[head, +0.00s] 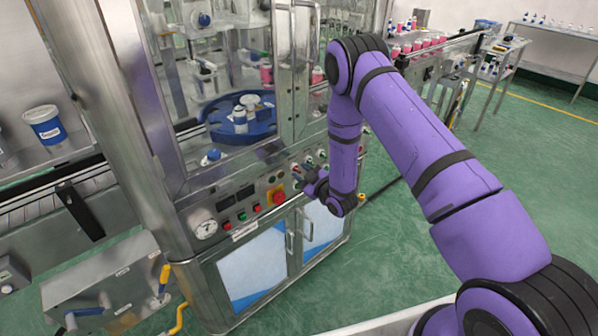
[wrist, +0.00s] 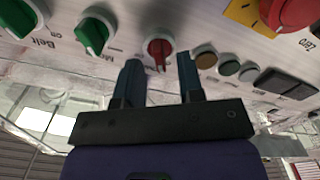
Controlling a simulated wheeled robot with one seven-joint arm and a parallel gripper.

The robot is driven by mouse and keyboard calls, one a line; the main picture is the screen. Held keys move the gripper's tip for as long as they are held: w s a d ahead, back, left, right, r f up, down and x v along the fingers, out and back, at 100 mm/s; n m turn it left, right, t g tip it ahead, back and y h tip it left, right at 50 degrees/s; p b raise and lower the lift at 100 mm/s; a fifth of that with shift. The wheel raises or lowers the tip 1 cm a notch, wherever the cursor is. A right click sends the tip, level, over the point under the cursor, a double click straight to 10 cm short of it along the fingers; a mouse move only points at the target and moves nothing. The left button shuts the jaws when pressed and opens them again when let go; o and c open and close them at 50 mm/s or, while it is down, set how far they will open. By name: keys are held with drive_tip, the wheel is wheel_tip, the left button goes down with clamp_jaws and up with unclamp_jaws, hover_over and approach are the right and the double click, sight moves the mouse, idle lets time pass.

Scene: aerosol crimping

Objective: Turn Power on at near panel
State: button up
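The near control panel (head: 232,215) is a steel strip with knobs, buttons and displays on the front of the machine. In the wrist view, a red rotary knob (wrist: 158,48) sits on the panel (wrist: 215,30); I cannot read a label that names it Power. My gripper (wrist: 158,62) is open, with one finger on each side of the red knob in the picture. Gaps show between fingers and knob, and I see no contact. In the head view my gripper (head: 303,179) is at the right part of the panel, and my wrist hides some controls there.
Green knobs (wrist: 94,34) sit left of the red knob in the wrist view. Round buttons (wrist: 205,58) and a red emergency stop (wrist: 290,12) on yellow sit to its right. Door handles (head: 290,236) stick out below the panel.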

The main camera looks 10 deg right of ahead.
drive_tip(key=shift+x, duration=0.85)
drive_tip(key=shift+c, duration=0.2)
clamp_jaws()
drive_tip(key=shift+m, duration=0.3)
drive_tip(key=m, duration=1.1)
drive_tip(key=shift+w+d, duration=0.1)
drive_tip(key=shift+d, duration=0.15)
drive_tip(key=shift+m, duration=0.3)
